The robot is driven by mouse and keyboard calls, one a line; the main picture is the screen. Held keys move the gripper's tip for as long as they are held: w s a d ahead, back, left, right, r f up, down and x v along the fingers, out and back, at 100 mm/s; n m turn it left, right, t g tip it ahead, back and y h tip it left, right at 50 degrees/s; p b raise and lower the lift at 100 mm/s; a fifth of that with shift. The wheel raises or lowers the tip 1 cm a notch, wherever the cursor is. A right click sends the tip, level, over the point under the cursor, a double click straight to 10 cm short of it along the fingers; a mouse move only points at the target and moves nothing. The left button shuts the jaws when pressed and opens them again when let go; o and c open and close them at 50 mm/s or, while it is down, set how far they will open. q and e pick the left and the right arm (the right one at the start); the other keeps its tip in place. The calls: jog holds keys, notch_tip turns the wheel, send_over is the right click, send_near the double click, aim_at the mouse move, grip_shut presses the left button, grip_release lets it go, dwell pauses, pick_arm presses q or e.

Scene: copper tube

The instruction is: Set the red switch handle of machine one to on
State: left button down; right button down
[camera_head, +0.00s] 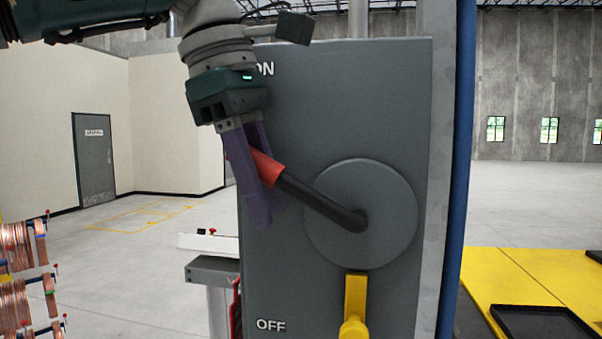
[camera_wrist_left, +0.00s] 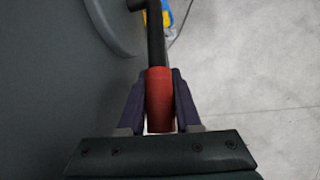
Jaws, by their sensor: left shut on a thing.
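The switch handle (camera_head: 263,166) has a red grip on a black lever, which runs from a round grey disc (camera_head: 389,202) up and to the left. The disc sits on a grey switch box (camera_head: 330,90) with ON at its top left, partly hidden, and OFF at its bottom left. My left gripper (camera_head: 258,200) is shut on the red grip, its purple fingers on either side. In the left wrist view the red grip (camera_wrist_left: 160,98) lies between the two fingers. My right gripper is not in view.
A yellow lever (camera_head: 355,300) hangs below the disc on the box. A blue post (camera_head: 456,180) stands to the right. Copper coils (camera_head: 22,250) are at the left, and a black tray (camera_head: 543,324) lies on a yellow surface (camera_head: 500,280) at the right.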

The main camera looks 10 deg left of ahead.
pick_arm(q)
jog(key=shift+s+d+r+y+p, duration=0.1)
jog(key=shift+d+r+y+p, duration=0.1)
jog(key=shift+r+y+p, duration=0.3)
jog(key=shift+d+r+y+p, duration=0.2)
jog(key=shift+r+y+p, duration=0.3)
jog(key=shift+d+r+y+p, duration=0.2)
jog(key=shift+r+y+p, duration=0.05)
jog(key=shift+y+p, duration=0.25)
jog(key=c, duration=0.9)
grip_release()
jog(key=shift+d, duration=0.1)
jog(key=shift+f, duration=0.1)
